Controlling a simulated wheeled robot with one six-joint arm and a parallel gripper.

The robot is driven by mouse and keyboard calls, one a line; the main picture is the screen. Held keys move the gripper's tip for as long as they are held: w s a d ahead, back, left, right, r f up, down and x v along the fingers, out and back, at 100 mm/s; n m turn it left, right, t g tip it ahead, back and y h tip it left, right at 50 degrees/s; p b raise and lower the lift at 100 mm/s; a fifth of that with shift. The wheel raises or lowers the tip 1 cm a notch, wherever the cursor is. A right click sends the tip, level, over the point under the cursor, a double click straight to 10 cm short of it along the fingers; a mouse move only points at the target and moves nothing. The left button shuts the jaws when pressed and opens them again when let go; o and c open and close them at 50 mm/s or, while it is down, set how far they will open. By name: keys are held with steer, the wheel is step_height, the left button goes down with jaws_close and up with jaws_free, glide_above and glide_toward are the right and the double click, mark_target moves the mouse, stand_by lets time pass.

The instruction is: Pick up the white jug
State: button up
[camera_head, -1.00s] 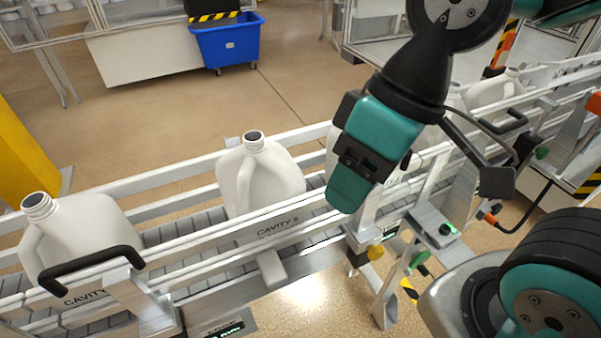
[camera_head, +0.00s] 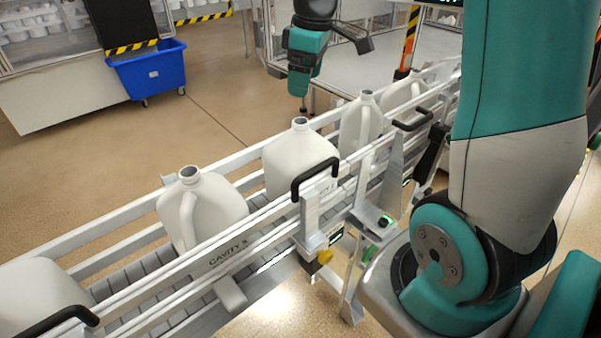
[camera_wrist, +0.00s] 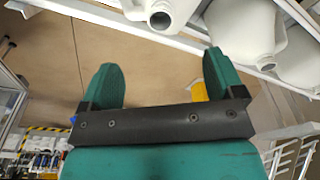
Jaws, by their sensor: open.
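Several white jugs stand in a row on the conveyor. In the head view one is at the near left, cut by the frame edge (camera_head: 40,300). Another jug (camera_head: 215,212) stands by the CAVITY label, then a jug (camera_head: 295,165) in the middle and a jug (camera_head: 352,130) farther along. My gripper (camera_head: 299,100) is above and beyond the far rail, apart from the jugs. In the wrist view my gripper (camera_wrist: 165,85) has its two green fingers spread with nothing between them.
The conveyor's white rails (camera_head: 235,262) run along both sides of the jugs. Black handles (camera_head: 315,175) rise from the near rail. A blue bin (camera_head: 148,72) stands on the floor behind. The floor beyond the far rail is mostly clear.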

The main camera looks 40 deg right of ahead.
mark_target(301, 122)
steer(key=f, duration=0.3)
steer(key=f+p, duration=0.1)
steer(key=f, duration=0.1)
steer(key=shift+w+a+f, duration=0.25)
steer(key=shift+w+f, duration=0.05)
steer(key=shift+f, duration=0.05)
step_height(301, 122, down, 6)
steer(key=shift+a+r+p, duration=0.15)
steer(key=shift+p, duration=1.05)
steer(key=shift+c, duration=0.4)
steer(key=c, duration=0.8)
